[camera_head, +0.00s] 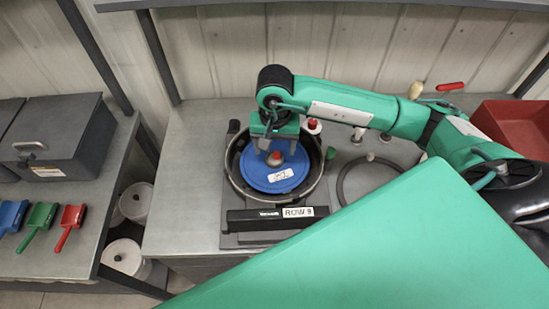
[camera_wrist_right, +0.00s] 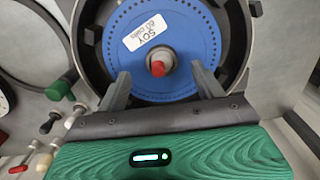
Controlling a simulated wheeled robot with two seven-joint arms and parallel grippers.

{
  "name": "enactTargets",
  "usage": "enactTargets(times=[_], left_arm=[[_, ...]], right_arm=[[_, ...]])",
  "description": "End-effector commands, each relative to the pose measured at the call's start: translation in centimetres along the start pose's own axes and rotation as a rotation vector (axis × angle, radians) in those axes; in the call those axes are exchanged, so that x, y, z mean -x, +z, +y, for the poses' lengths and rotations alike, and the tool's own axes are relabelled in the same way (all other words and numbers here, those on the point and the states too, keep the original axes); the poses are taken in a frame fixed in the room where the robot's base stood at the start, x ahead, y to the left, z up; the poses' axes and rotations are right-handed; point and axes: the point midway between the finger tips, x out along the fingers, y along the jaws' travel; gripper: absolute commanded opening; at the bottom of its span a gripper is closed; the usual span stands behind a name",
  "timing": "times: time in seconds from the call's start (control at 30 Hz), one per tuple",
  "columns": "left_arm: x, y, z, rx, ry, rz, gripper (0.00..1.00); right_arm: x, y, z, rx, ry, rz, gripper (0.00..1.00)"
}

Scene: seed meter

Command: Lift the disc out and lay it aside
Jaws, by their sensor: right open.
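The blue disc (camera_head: 256,176) lies flat inside the round black housing (camera_head: 236,186) of the seed meter on the bench. It carries a white label, read in the right wrist view as SOY (camera_wrist_right: 147,33), and a grey hub with a red tip (camera_wrist_right: 158,68) at its middle. My right gripper (camera_head: 277,143) is above the disc at its far side, fingers pointing down. In the right wrist view its two fingers (camera_wrist_right: 164,80) are spread on either side of the hub, apart from it, with nothing between them gripped. My left gripper is not in view.
A bar marked ROW 9 (camera_head: 298,212) crosses the housing's near side. A black hose ring (camera_head: 343,180) lies right of it. A red bin (camera_head: 515,125) stands at the back right. The bench left of the housing (camera_head: 185,185) is bare. Coloured scoops (camera_head: 40,220) lie on the left shelf.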

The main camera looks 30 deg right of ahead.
Motion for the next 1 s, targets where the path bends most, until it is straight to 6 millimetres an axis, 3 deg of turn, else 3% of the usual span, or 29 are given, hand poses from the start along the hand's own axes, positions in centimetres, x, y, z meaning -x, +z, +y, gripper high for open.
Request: enactTargets(times=[0.23,0.4,0.6,0.87,1.0], left_arm=[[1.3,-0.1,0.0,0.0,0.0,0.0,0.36],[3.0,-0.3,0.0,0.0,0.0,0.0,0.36],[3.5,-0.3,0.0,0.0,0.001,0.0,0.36],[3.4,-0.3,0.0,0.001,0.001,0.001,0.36],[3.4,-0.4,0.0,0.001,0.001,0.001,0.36]], right_arm=[[-1.2,-0.1,0.0,-0.002,0.001,-0.003,0.69],[-3.2,-0.4,0.0,-0.002,0.001,-0.003,0.69],[-5.3,-0.4,-0.1,-0.001,0.0,-0.002,0.69],[-5.6,-0.5,-0.1,-0.001,-0.001,0.001,0.69],[-5.6,-0.5,-0.1,-0.001,-0.001,0.001,0.42]])
